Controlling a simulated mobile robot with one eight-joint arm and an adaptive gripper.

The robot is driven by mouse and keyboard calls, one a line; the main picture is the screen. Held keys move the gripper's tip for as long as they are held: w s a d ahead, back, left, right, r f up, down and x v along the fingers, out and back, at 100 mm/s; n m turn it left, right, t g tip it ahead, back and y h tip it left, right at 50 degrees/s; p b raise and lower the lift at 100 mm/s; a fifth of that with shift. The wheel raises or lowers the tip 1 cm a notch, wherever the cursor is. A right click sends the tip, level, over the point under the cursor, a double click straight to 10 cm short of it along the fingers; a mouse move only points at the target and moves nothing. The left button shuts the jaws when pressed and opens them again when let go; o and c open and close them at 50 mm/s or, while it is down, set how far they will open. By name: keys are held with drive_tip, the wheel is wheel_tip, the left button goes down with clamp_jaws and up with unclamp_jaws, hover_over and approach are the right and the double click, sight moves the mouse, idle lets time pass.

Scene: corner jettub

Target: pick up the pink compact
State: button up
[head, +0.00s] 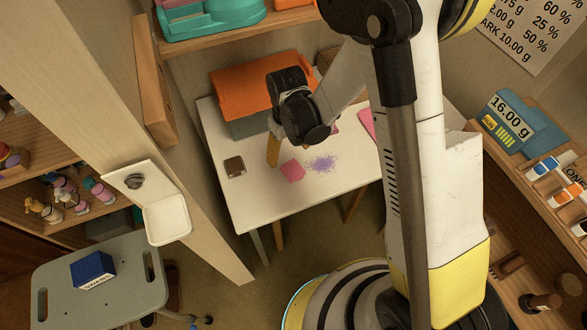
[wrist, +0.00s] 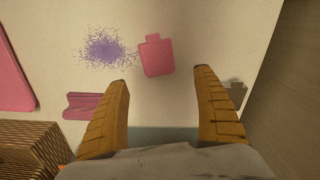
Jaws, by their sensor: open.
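The pink compact (head: 293,171) lies flat on the white table, beside a patch of purple powder. In the wrist view the pink compact (wrist: 156,57) has a small tab on its far edge and lies just beyond and between my fingertips. My gripper (wrist: 160,77) is open, with its two yellow-brown fingers spread and nothing between them. In the head view one finger of my gripper (head: 273,151) shows above the table, to the left of the compact; the other is hidden.
A small brown item (head: 234,167) lies left of the compact. Another pink piece (wrist: 83,106) lies near my left finger, and a larger pink item (wrist: 12,72) lies further left. An orange box (head: 250,85) stands at the table's back. The table front is clear.

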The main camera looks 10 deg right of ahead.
sight(291, 166)
wheel_tip(291, 166, down, 2)
drive_tip(key=shift+f+b, duration=0.25)
drive_tip(key=shift+b, duration=0.05)
drive_tip(key=f+b, duration=0.1)
drive_tip(key=f, duration=0.2)
drive_tip(key=f+b, duration=0.1)
drive_tip(key=f, duration=0.1)
drive_tip(key=shift+s+d+b, duration=0.25)
drive_tip(key=shift+b, duration=0.1)
drive_tip(key=c, duration=1.4)
